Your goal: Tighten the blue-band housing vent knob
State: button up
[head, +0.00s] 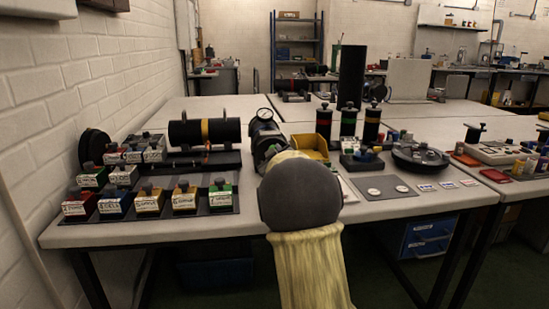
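A dark cylindrical body with a round white gauge (265,114) on top stands on the table behind my arm. It seems to have a bluish part, but I cannot tell for sure that it is the blue-band housing. My arm hides its lower front, and I cannot make out a vent knob on it. Three upright black cylinders stand to its right, with a red band (323,122), a green band (348,117) and an orange band (371,119). My arm's pale link and dark rounded joint fill the middle front; my gripper is hidden behind them.
A horizontal black cylinder with a yellow band (205,130) lies on a stand at the left. Several labelled, knobbed blocks (150,200) stand in front of it. A yellow bin (310,143) and a black round device (420,157) are on the right.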

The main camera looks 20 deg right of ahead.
jog(key=shift+n+b, duration=0.3)
jog(key=shift+n, duration=0.7)
jog(key=o, duration=1)
jog(key=shift+s, duration=0.1)
jog(key=p+v, duration=0.2)
jog(key=v, duration=1.5)
jog(key=shift+s+a+r, duration=0.1)
